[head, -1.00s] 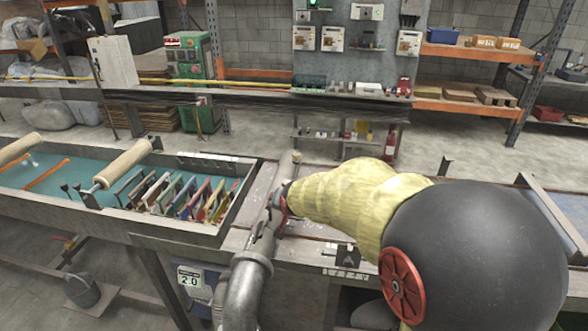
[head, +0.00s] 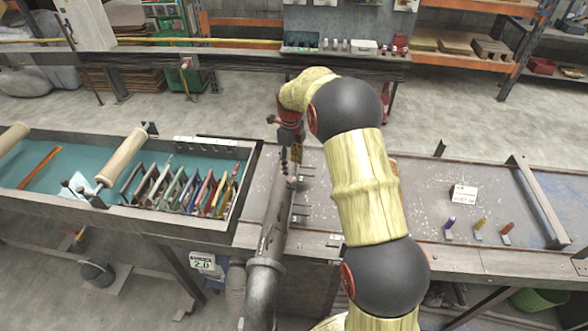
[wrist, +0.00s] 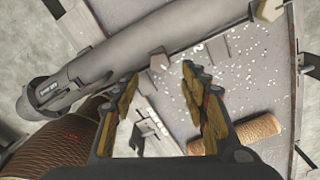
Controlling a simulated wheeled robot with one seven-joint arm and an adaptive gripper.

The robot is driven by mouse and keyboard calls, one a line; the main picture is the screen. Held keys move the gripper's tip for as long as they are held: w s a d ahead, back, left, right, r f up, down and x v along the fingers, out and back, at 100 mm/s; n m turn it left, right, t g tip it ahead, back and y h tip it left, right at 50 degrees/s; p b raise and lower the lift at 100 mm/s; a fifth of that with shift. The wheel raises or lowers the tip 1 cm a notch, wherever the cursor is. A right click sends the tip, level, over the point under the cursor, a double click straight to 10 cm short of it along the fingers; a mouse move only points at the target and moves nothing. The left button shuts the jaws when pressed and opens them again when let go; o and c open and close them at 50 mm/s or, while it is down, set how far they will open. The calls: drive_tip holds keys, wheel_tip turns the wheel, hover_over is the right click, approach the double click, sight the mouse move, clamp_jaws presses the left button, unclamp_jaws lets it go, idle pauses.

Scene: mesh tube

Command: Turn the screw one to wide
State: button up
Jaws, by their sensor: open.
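A grey metal tube (head: 272,225) runs along the bench in the head view. It crosses the upper left of the wrist view (wrist: 110,62). I cannot tell which is screw one. My gripper (wrist: 160,76) is open and empty, its yellow and dark fingers apart. In the head view my gripper (head: 296,153) is above the tube's far end, pointing down. Whether it touches anything is unclear.
A teal tray (head: 60,170) with rollers and several coloured plates lies left. A brown ribbed cylinder (wrist: 248,133) lies close to the right finger in the wrist view.

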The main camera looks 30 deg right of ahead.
sight(291, 178)
drive_tip(key=shift+f+p, duration=0.3)
drive_tip(key=shift+f, duration=3.25)
drive_tip(key=shift+c, duration=0.5)
drive_tip(key=c, duration=1.1)
